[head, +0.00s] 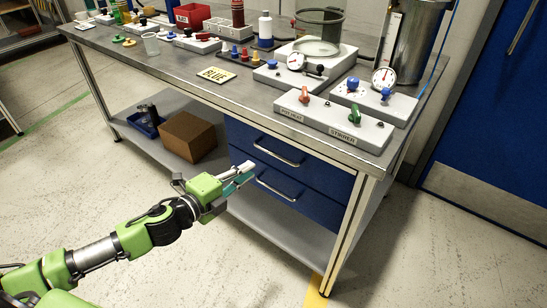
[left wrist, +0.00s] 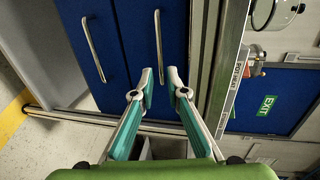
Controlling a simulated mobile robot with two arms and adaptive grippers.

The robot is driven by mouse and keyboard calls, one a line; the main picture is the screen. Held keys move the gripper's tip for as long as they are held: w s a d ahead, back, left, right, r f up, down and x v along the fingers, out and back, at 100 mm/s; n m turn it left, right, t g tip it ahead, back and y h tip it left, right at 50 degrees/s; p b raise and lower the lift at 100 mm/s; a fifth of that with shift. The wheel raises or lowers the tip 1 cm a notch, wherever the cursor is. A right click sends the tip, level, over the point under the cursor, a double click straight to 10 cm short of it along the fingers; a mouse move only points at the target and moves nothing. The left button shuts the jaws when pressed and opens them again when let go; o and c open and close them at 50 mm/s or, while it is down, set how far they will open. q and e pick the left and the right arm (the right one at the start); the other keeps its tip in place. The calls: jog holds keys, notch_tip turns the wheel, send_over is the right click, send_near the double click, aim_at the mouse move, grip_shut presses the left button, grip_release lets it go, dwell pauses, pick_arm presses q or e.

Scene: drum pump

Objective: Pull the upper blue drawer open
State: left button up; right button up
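The upper blue drawer (head: 258,139) is shut under the bench top, with a silver bar handle (head: 279,153). In the left wrist view, turned on its side, the upper drawer (left wrist: 178,35) is the right-hand blue panel and its upright-looking handle (left wrist: 157,45) lines up with the gap between my fingertips. My left gripper (head: 248,172) is in front of the drawers, and its green-padded fingers (left wrist: 160,78) are open with nothing held. I cannot tell how far the tips are from the handle. My right gripper is not in view.
The lower blue drawer (head: 300,194), with its own handle (head: 276,189), is shut below. A brown box (head: 188,137) and a blue tray (head: 146,124) are on the lower shelf. The bench top (head: 190,72) holds a control panel (head: 334,120) and lab parts. The floor in front is clear.

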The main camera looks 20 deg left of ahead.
aim_at(274, 153)
pick_arm(q)
jog(key=x, duration=1.3)
grip_shut()
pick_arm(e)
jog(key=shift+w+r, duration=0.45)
